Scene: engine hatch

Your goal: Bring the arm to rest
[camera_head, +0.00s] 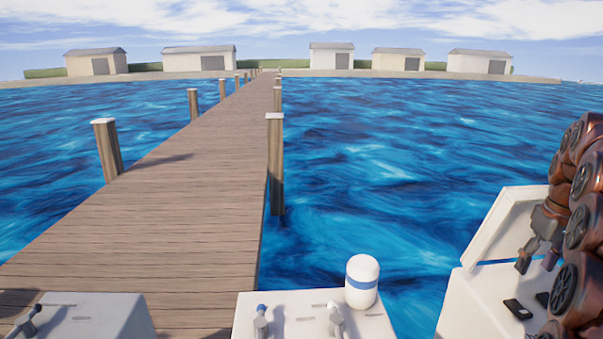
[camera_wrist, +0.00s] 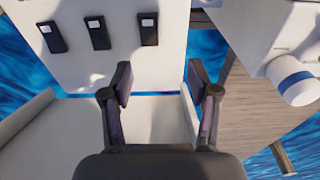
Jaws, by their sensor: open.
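My arm, with copper-coloured links, reaches in along the right edge of the head view. My gripper (camera_head: 536,260) hangs at its end, above a white box with a raised white panel (camera_head: 502,222), likely the engine hatch. In the wrist view my gripper (camera_wrist: 160,78) has its two dark fingers spread apart with nothing between them. Beyond the fingertips is a white surface (camera_wrist: 122,65) with several small black fittings, one of them here (camera_wrist: 97,32). The fingers appear apart from these fittings. The arm hides part of the box in the head view.
A white bollard-like cylinder with a blue band (camera_head: 362,282) stands on a white ledge (camera_head: 290,318) with metal fittings, left of the box. A wooden pier (camera_head: 190,180) with posts runs away to the shore. Open water (camera_head: 400,170) lies between.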

